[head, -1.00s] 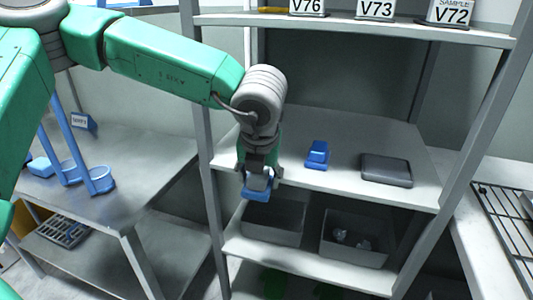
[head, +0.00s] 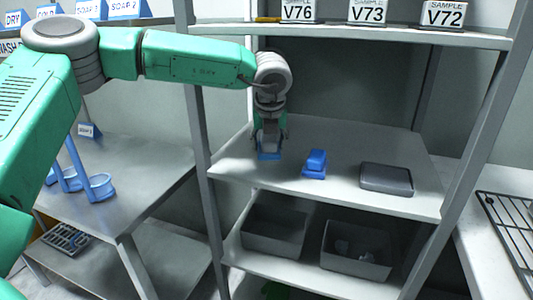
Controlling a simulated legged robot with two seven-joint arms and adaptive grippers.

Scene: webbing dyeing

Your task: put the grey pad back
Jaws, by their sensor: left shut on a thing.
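My left gripper (head: 269,143) points down over the left part of the middle shelf. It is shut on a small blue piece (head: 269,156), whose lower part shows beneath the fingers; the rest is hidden. I cannot tell whether the piece touches the shelf, or whether it has a grey part. A similar blue block (head: 315,163) stands on the shelf just to its right. My right gripper is not in view.
The middle shelf (head: 345,140) has bare room behind the blue block. Rack posts (head: 197,135) flank it. Labelled stands (head: 368,11) line the upper shelf, and grey bins (head: 356,255) sit below.

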